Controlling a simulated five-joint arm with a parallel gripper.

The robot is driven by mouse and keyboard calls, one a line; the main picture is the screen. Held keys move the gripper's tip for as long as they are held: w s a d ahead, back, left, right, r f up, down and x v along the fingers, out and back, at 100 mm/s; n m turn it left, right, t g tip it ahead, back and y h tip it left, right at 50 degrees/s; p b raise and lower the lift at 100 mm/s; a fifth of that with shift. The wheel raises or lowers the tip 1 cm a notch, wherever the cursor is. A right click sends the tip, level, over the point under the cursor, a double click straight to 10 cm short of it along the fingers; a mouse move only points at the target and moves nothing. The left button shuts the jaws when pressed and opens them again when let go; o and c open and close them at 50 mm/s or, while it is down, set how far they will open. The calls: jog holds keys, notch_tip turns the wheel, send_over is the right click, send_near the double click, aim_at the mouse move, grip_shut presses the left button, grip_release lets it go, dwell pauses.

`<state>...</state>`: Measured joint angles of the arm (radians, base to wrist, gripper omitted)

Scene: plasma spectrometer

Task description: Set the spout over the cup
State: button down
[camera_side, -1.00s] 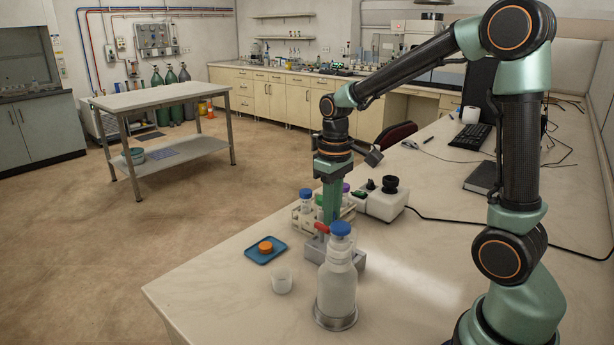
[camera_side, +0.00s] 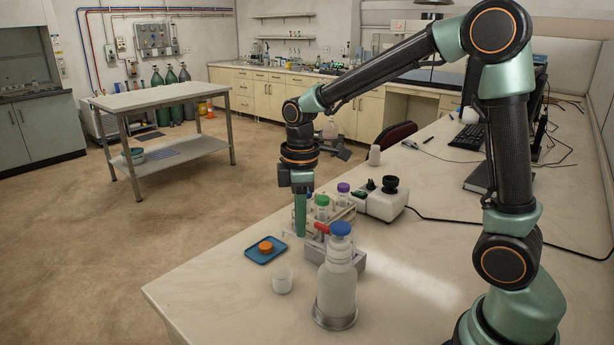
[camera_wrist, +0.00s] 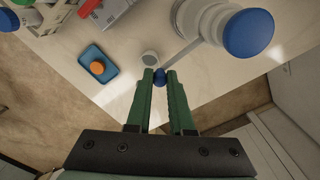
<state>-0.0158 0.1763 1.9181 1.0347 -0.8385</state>
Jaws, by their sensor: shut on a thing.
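A white bottle (camera_side: 337,285) with a blue cap (camera_side: 341,229) stands near the bench's front edge; in the wrist view its cap (camera_wrist: 248,33) is at upper right. A thin pale spout (camera_wrist: 185,52) runs from the bottle towards my fingertips. My gripper (camera_side: 300,234) is shut on a small blue tip (camera_wrist: 160,77) at the spout's end, between the fingertips in the wrist view (camera_wrist: 160,74). The small white cup (camera_side: 282,280) stands left of the bottle; in the wrist view the cup (camera_wrist: 150,58) shows just beyond the fingertips, left of the spout. The spout is not clear in the side view.
A blue tray (camera_side: 265,250) with an orange lid (camera_side: 266,247) lies left of the grippers' fingers. A tube rack (camera_side: 340,213) and a grey block (camera_side: 315,252) with a red part (camera_side: 322,228) stand behind the bottle. A white instrument (camera_side: 382,203) is farther back.

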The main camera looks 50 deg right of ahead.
jog(key=shift+w+a+r+n, duration=0.1)
jog(key=shift+a+n, duration=0.35)
jog(key=shift+n, duration=0.05)
jog(key=shift+a, duration=0.1)
jog(key=c, duration=0.8)
grip_release()
jog(key=r, duration=1.2)
jog(key=shift+s, duration=0.2)
